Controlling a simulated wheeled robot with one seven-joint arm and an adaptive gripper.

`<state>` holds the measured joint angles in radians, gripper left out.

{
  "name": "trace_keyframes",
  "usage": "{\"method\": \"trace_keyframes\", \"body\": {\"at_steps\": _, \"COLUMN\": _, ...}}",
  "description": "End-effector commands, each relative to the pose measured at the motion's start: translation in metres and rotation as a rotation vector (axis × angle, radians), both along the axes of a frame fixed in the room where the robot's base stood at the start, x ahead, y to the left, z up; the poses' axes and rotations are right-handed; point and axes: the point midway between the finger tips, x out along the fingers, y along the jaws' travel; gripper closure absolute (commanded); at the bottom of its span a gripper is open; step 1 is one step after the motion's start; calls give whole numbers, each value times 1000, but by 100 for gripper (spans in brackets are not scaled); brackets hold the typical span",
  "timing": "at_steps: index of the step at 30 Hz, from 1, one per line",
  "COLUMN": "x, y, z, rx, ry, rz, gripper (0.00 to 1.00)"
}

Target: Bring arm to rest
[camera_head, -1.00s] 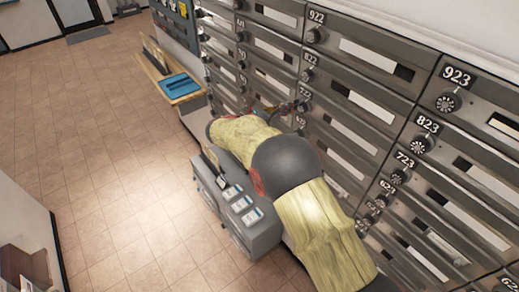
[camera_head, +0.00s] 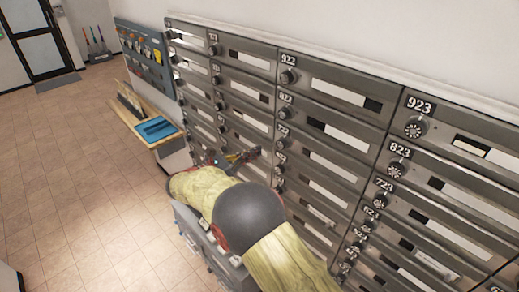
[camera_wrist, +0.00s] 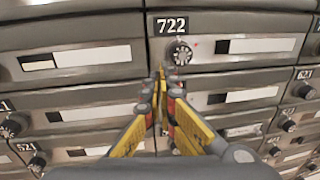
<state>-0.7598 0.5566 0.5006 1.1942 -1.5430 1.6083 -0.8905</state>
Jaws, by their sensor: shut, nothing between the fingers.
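My arm, in yellow sleeving with a dark round joint, reaches from the bottom right of the head view toward the mailbox wall (camera_head: 330,135). The fingertips are just below and left of the round dial (camera_wrist: 180,53) of mailbox 722. I cannot tell whether they touch the front.
A grey cabinet (camera_head: 200,245) stands under my arm, partly hidden. A wooden ledge with a blue tray (camera_head: 157,129) is to the left of the boxes. The tiled floor (camera_head: 75,175) at left is open. A door (camera_head: 45,42) is at the far left.

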Motion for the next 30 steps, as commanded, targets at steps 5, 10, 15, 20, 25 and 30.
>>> {"method": "trace_keyframes", "body": {"at_steps": 5, "x": -28, "y": 24, "z": -1, "rx": 0, "ry": 0, "rz": 0, "gripper": 100}}
{"method": "trace_keyframes", "body": {"at_steps": 10, "x": -44, "y": 37, "z": -1, "rx": 0, "ry": 0, "rz": -2, "gripper": 100}}
{"method": "trace_keyframes", "body": {"at_steps": 15, "x": -51, "y": 43, "z": -1, "rx": 0, "ry": 0, "rz": -2, "gripper": 100}}
{"method": "trace_keyframes", "body": {"at_steps": 20, "x": -51, "y": 44, "z": -2, "rx": 20, "ry": -21, "rz": 0, "gripper": 100}}
{"method": "trace_keyframes", "body": {"at_steps": 25, "x": -54, "y": 42, "z": -43, "rx": 183, "ry": -23, "rz": 3, "gripper": 100}}
{"method": "trace_keyframes", "body": {"at_steps": 30, "x": -83, "y": 25, "z": -100, "rx": 350, "ry": 37, "rz": -63, "gripper": 100}}
